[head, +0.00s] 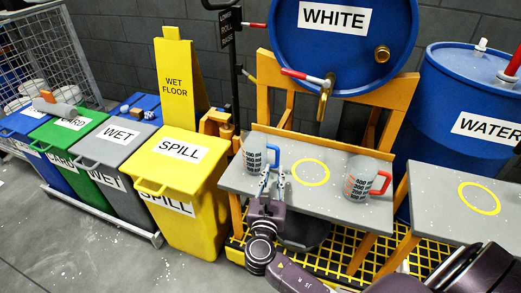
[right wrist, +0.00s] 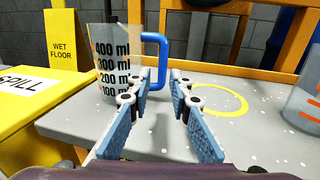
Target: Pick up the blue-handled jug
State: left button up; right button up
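The blue-handled jug (head: 254,152) stands upright on the grey table (head: 323,203), near its left end. It is clear with dark ml markings, and its blue handle (right wrist: 163,55) points right, toward the yellow ring. My right gripper (head: 265,185) is in front of the jug, with its fingers apart and pointing at the handle. In the right wrist view, the gripper (right wrist: 160,80) has its fingertips either side of the lower handle; I cannot tell whether they reach around it. The left finger overlaps the jug's lower right edge. My left gripper is not in view.
A red-handled jug (head: 360,178) stands right of the yellow ring (head: 310,172) on the same table. A blue WHITE drum (head: 340,50) with a brass tap (head: 326,95) hangs above. The yellow SPILL bin (head: 180,175) is close on the left.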

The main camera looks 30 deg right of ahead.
aim_at(277, 162)
jog(key=shift+x, duration=0.9)
jog(key=x, duration=0.1)
jog(key=b+x, duration=0.1)
jog(key=x, duration=0.3)
jog(key=shift+s+d+f, duration=0.15)
jog(key=shift+s+f, duration=0.05)
jog(key=shift+f, duration=0.1)
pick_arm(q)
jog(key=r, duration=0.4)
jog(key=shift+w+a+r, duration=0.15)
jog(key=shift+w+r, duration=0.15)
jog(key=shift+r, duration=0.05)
pick_arm(e)
grip_shut()
